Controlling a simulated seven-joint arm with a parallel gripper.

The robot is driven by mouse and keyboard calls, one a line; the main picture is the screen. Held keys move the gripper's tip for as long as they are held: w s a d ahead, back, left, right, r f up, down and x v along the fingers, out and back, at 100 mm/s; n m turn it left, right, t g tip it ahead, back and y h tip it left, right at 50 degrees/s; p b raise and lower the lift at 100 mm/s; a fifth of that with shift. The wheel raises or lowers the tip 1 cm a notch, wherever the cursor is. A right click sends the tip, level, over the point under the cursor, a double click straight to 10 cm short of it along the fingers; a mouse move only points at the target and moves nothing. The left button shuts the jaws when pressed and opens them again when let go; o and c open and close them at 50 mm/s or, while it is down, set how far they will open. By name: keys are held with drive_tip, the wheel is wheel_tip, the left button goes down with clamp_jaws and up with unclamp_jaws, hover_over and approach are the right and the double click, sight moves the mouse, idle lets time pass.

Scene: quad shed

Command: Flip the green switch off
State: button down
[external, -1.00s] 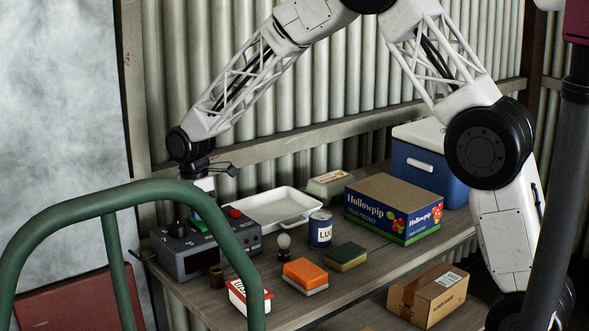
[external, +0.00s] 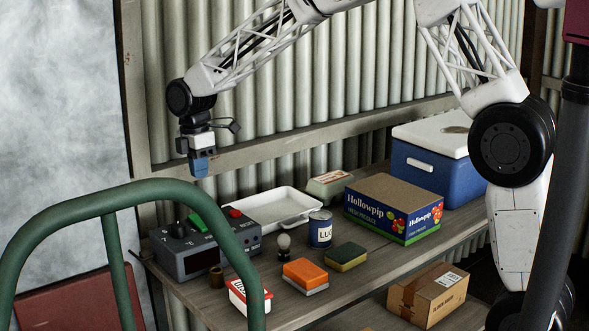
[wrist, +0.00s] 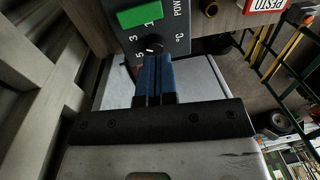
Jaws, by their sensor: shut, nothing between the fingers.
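The green switch (external: 196,223) is a rocker on top of a dark grey control box (external: 190,261), partly behind the green rail in the external view. Its tilt is hard to make out. In the wrist view the green switch (wrist: 139,17) shows at the top, beyond my fingertips, on the grey panel with numbers. My gripper (external: 200,166), with blue fingertips, is shut and empty. It points down and hangs in the air well above the box, apart from the switch. The fingertips also show in the wrist view (wrist: 153,62).
The box also carries a red button (external: 235,213) and a dark knob (external: 180,230). A white tray (external: 310,223), a blue can (external: 320,231), a light bulb (external: 284,241) and sponges stand to the right. A green rail (external: 104,200) crosses in front; corrugated wall stands behind.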

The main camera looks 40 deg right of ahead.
drive_tip(key=shift+s+r, duration=0.15)
drive_tip(key=shift+r, duration=0.9)
drive_tip(key=shift+d, duration=0.1)
drive_tip(key=s+d+r+m+t, duration=0.1)
drive_tip(key=s+d+r+m, duration=0.3)
drive_tip(key=s+d+r, duration=0.5)
drive_tip(key=s+d+r+m+t, duration=0.15)
drive_tip(key=s+d+m, duration=0.4)
drive_tip(key=s, duration=0.65)
drive_tip(key=s+d+f+m, duration=0.1)
drive_tip(key=s+d+m, duration=0.3)
drive_tip(key=s, duration=0.9)
drive_tip(key=s+d+m+t, duration=0.1)
drive_tip(key=s+d+m, duration=0.3)
drive_tip(key=s, duration=0.9)
drive_tip(key=shift+s+d+f+m, duration=0.3)
drive_tip(key=shift+d+f+m, duration=0.05)
drive_tip(key=shift+d, duration=0.35)
